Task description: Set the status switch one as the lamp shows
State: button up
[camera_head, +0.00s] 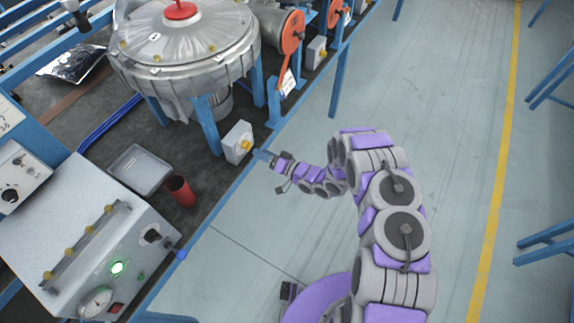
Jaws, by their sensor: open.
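A white switch box (234,143) with a yellow knob (246,145) sits at the bench edge below the large silver blower. Similar light boxes stand further back, one of them by the second orange disc (316,51). I cannot read which is numbered one. A lamp (117,268) on the grey control panel (60,235) at the lower left glows green. My gripper (273,162) is open, just right of the yellow knob and pointing toward it. It looks empty. The knob's exact setting is too small to tell.
The silver blower (185,45) with a red cap stands on blue legs. A red cup (181,191) and a grey box (139,169) are on the dark bench. A gauge (96,303) is on the panel. The floor (440,100) right of the bench is clear.

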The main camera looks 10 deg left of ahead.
jog(key=v, duration=1.1)
jog(key=shift+d, duration=0.35)
jog(key=shift+s, duration=0.1)
